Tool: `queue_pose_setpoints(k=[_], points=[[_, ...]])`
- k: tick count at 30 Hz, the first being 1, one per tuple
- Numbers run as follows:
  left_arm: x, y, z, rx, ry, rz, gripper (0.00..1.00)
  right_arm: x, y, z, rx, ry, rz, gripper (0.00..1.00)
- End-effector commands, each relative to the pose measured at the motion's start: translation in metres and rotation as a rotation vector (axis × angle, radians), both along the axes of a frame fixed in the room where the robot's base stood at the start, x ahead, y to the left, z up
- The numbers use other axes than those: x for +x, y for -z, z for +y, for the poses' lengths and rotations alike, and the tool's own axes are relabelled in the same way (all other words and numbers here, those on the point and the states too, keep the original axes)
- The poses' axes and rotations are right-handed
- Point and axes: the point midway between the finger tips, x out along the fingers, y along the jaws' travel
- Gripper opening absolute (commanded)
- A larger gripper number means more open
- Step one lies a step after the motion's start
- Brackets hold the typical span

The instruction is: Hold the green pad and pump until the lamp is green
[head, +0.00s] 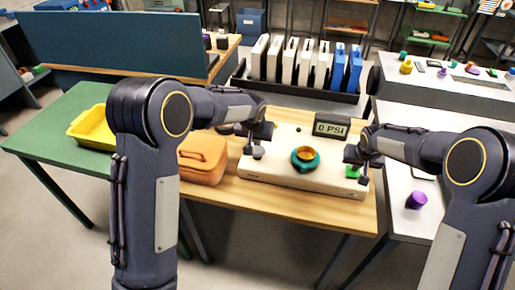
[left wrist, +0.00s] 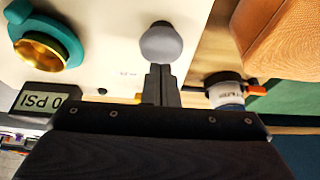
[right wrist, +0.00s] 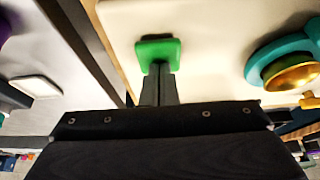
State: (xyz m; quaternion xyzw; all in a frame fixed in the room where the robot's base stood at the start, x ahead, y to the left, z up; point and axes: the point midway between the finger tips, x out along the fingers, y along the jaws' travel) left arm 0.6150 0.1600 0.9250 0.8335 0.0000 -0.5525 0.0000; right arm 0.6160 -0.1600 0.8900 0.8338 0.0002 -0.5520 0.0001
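A cream pump board (head: 285,181) lies on the wooden table. A grey round knob (head: 258,152) is at its left, a teal ring with a gold centre (head: 305,160) in the middle, and a green pad (head: 352,172) at the right. The display (head: 331,127) reads 0 PSI. My left gripper (left wrist: 160,70) is shut, its fingertips at the grey knob (left wrist: 161,42). My right gripper (right wrist: 158,70) is shut, its fingertips at the green pad (right wrist: 157,50). I cannot tell whether either fingertip touches or presses. No green-lit lamp shows; a small dark dot (head: 299,129) is near the display.
An orange case (head: 203,158) stands just left of the board, with a yellow tray (head: 93,128) on the green table further left. A rack of white and blue panels (head: 300,65) is behind. A purple cup (head: 416,200) stands on the grey table at right.

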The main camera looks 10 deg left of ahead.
Motion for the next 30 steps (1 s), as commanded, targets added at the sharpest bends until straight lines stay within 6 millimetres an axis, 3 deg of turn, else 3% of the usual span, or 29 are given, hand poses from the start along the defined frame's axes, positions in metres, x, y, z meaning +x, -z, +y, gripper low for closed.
queue_pose_setpoints(k=[23,30], points=[[0.0,0.029,0.0,0.0,0.001,0.003,0.0,-0.001,0.001,0.0,-0.001,0.0,0.003,0.0],[-0.001,0.028,0.0,0.001,0.0,0.003,0.0,-0.001,0.001,0.0,-0.001,0.0,0.003,0.0]])
